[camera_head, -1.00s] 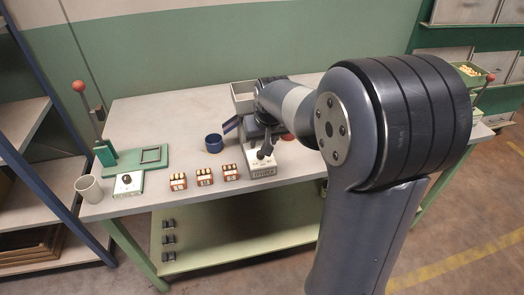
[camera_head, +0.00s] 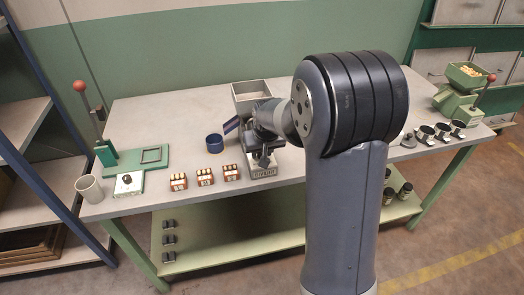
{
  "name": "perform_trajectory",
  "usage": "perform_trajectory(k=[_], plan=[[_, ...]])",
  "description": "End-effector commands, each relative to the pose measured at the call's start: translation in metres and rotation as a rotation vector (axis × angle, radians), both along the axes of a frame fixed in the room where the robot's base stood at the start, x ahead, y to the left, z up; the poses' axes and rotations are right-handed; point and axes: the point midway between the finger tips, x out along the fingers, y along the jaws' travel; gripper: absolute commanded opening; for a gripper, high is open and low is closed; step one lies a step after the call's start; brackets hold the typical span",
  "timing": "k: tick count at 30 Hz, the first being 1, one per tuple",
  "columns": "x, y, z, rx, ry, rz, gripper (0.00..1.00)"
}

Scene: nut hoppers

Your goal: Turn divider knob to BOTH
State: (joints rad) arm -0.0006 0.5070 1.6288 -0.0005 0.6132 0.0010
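The divider (camera_head: 264,172) is a grey box with a lettered front plate, standing near the front edge of the table. My gripper (camera_head: 264,160) is at its top front, over the place of the knob. The knob is hidden behind my gripper, and its setting cannot be read. The fingers are dark and small here, so I cannot tell whether they are shut on the knob. A grey hopper (camera_head: 251,88) stands behind the divider, with a blue chute (camera_head: 231,124) at its left side.
A green lever press (camera_head: 105,152), a control box (camera_head: 127,184) and a pale cup (camera_head: 89,189) are at far left. Metal cups (camera_head: 425,134) and a green hopper (camera_head: 466,78) are at right.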

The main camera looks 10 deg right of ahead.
Motion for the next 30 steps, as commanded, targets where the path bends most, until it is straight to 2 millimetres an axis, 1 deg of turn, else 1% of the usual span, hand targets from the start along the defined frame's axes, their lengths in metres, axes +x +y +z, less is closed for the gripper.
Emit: perform_trajectory(k=[1,9,12,20,26,30], plan=[[0.0,0.0,0.0001,0.0,0.0,0.0,0.28],[-0.0001,0.0,0.0002,0.0,0.0,0.0,0.06],[-0.0001,0.0,0.0002,0.0,0.0,0.0,0.0],[0.0,0.0009,-0.0001,0.0,0.0,-0.03,0.0],[0.0002,0.0019,-0.0009,-0.001,-0.001,-0.126,0.0],[0.0008,0.0034,-0.0017,-0.001,-0.002,-0.229,0.0]])
